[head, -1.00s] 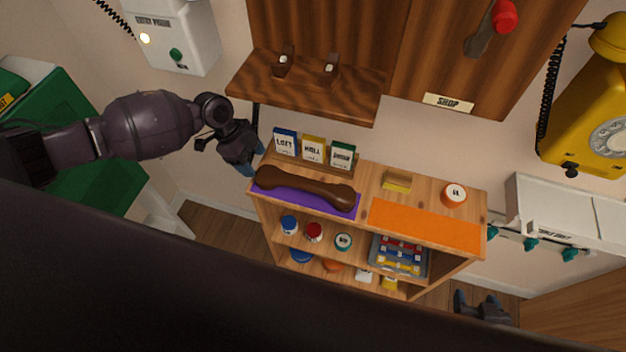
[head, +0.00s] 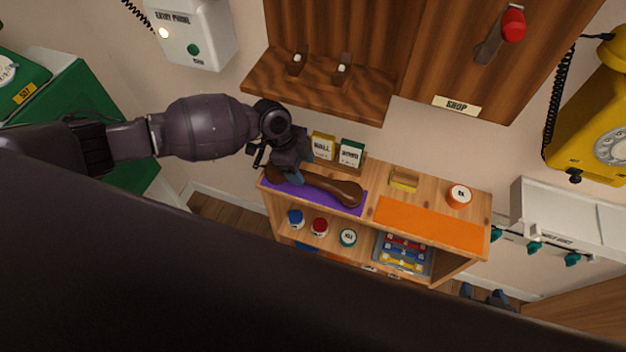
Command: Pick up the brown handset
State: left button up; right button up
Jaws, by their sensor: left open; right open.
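The brown handset (head: 338,189) lies on a purple mat (head: 316,199) on top of the wooden shelf unit, toward its left end. My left gripper (head: 293,176) is open, pointing down over the left part of the handset and hiding some of it. I cannot tell whether its fingers touch the handset.
Small cards (head: 351,152) stand behind the handset. An orange mat (head: 430,225), a yellow block (head: 404,181) and an orange-rimmed round tin (head: 459,195) share the top. A wooden wall ledge (head: 320,88) overhangs behind. A yellow dial phone (head: 590,120) hangs at the right.

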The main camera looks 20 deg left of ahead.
aim_at(312, 177)
pick_arm(q)
jog(key=d+f, duration=0.2)
jog(key=f, duration=0.1)
jog(key=shift+d+f, duration=0.2)
jog(key=shift+d, duration=0.1)
jog(key=shift+d+f, duration=0.25)
jog(key=shift+f, duration=0.3)
jog(key=c, duration=1.1)
jog(key=shift+c, duration=0.2)
jog(key=shift+r, duration=0.3)
jog(key=r, duration=0.3)
jog(key=shift+a, duration=0.2)
jog(key=a+b, duration=0.2)
jog(key=a, duration=1.5)
jog(key=shift+w+a+b, duration=0.3)
jog(key=shift+b, duration=0.1)
jog(key=shift+s+f, duration=0.1)
